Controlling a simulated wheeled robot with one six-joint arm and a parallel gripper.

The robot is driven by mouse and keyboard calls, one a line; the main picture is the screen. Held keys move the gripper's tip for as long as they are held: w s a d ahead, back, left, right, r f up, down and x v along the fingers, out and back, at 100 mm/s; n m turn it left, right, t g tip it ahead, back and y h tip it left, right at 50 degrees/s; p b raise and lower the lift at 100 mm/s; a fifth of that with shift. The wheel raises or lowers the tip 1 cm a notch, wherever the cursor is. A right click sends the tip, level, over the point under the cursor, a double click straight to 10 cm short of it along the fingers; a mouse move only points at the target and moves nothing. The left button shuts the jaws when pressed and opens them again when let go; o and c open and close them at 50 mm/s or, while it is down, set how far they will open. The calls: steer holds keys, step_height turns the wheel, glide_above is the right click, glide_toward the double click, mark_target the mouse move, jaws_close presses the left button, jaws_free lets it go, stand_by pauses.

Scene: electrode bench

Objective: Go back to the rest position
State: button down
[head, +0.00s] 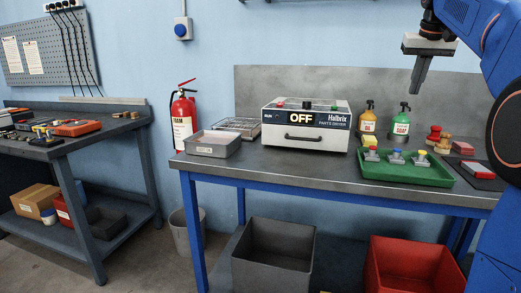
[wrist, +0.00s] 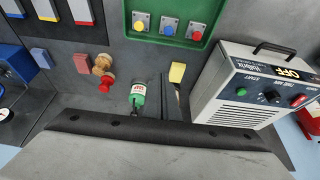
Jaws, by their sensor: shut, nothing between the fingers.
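My gripper (head: 416,90) hangs in the air at the upper right of the head view, fingers pointing down and together, with nothing in them. It is above the back part of the bench (head: 330,176), clear of everything on it.
A grey back panel (head: 300,80) stands behind.

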steer(key=s+a+f+n, duration=0.1)
steer(key=s+a+f, duration=0.7)
steer(key=s+f, duration=0.5)
steer(key=s+a+f+n, duration=0.1)
steer(key=s+a+f, duration=0.6)
steer(key=s+f, duration=0.6)
steer(key=s+a+f+n+y, duration=0.1)
steer(key=s+a+f, duration=0.1)
steer(key=s+f, duration=1)
step_height(320, 180, down, 2)
steer(key=shift+s+a+f, duration=0.25)
steer(key=shift+s+a, duration=0.1)
